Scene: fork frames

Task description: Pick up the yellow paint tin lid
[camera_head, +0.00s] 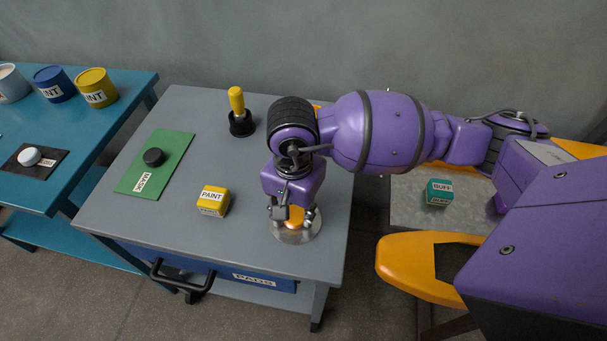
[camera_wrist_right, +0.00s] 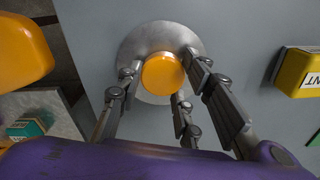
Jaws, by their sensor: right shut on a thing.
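A yellow paint tin (camera_head: 97,88) stands upright on the blue table at the left; its top looks yellow, and I cannot tell whether that is a separate lid. A round silver disc (camera_head: 293,236) with an orange-yellow knob lies on the grey table near its right edge. The disc also shows in the wrist view (camera_wrist_right: 143,38), with the knob (camera_wrist_right: 163,72) at its middle. My right gripper (camera_head: 294,214) points down over the disc, and its fingers (camera_wrist_right: 163,84) are shut around the knob. I cannot tell whether the disc touches the table. My left gripper is not in view.
On the grey table (camera_head: 225,262) are a yellow PAINT box (camera_head: 213,200), a green MASK mat (camera_head: 170,165) with a black disc, and a yellow-handled tool in a black holder (camera_head: 240,123). A teal BUFF box (camera_head: 439,192) is at the right. A blue drawer (camera_head: 220,272) has a black handle.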

